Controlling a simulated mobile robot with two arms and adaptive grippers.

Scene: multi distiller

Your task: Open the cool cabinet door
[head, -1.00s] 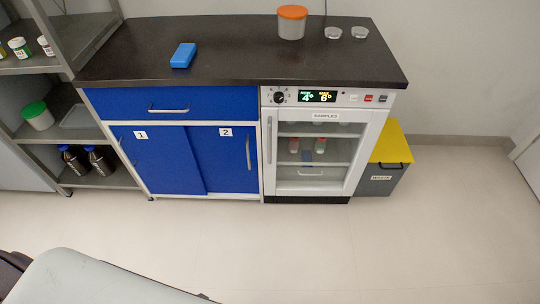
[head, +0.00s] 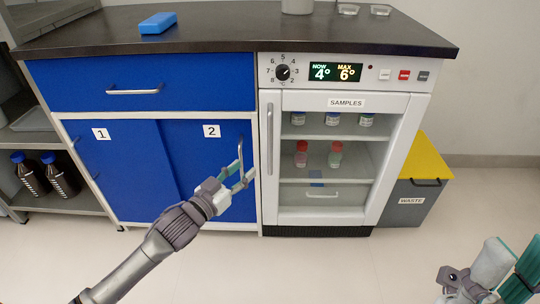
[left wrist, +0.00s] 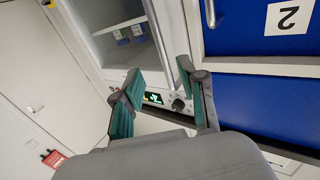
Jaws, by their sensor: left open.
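The cool cabinet (head: 411,150) is white with a glass door (head: 358,160) that is shut. The door's upright bar handle (head: 270,140) is on its left edge; part of the cabinet (left wrist: 97,30) also shows in the left wrist view. My left gripper (head: 245,172) is open, in front of blue door 2, just left of the cool cabinet handle and apart from it. Its open fingers (left wrist: 160,98) show in the left wrist view with nothing between them. My right gripper (head: 495,278) is at the lower right, cut off by the picture edge; its opening is unclear.
The blue cupboard (head: 85,160) stands left of the cool cabinet, with a handle (head: 240,160) close to my left gripper. A grey waste bin (head: 405,208) with a yellow lid stands to the right. Several vials stand behind the glass. The floor in front is clear.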

